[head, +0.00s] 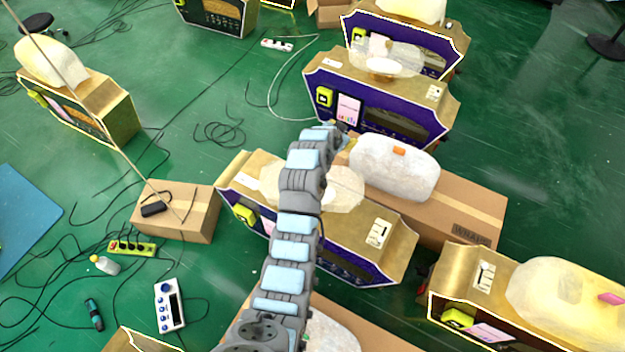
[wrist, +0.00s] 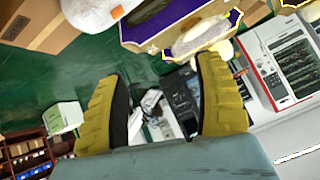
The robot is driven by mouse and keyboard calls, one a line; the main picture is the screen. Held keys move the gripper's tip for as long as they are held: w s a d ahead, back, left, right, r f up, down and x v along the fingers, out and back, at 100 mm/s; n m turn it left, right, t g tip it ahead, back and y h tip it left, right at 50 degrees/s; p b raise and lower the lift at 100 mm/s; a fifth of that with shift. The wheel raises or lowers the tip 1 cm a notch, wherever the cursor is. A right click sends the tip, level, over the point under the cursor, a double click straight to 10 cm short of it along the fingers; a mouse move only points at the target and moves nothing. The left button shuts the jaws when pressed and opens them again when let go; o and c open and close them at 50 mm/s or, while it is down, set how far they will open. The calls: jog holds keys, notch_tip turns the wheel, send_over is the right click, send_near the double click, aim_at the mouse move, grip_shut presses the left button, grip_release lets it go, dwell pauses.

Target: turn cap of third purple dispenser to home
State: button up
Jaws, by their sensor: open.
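Three purple-fronted dispensers with gold tops run down the head view: a far one (head: 408,45), a middle one (head: 425,125) and a near one (head: 335,262) partly behind my arm. I cannot tell which counts as the third. Each has a translucent bag on top; no cap shows clearly. My gripper (head: 338,128) is small in the head view, by the front of the middle dispenser. In the wrist view its two yellow fingers (wrist: 163,70) are spread wide with nothing held between them. A purple dispenser (wrist: 158,34) with a pale translucent bag shows beyond the fingertips.
A cardboard box (head: 470,215) with a white bag (head: 395,167) with an orange cap stands behind the near dispenser. Other gold dispensers stand at right (head: 450,280) and left (head: 110,110). Another box (head: 180,225), cables and a power strip (head: 132,248) lie on the green floor.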

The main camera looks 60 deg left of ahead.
jog(key=s+a+f+m+g+h+b, duration=0.1)
jog(key=s+f+g+h+b, duration=0.15)
jog(key=s, duration=0.55)
jog(key=s+a+f+g+h+b, duration=0.1)
jog(key=s+a+f+h+b, duration=0.2)
jog(key=s, duration=0.4)
jog(key=shift+y, duration=0.35)
jog(key=x, duration=0.3)
jog(key=d+b+x, duration=0.1)
jog(key=x, duration=0.2)
jog(key=b+x, duration=0.1)
jog(key=x, duration=0.2)
jog(key=shift+d+f, duration=0.15)
jog(key=shift+f, duration=0.05)
jog(key=shift+b+x, duration=1.3)
jog(key=shift+x, duration=2.35)
jog(key=shift+w, duration=0.1)
jog(key=c, duration=1.2)
grip_shut()
jog(key=shift+f, duration=0.1)
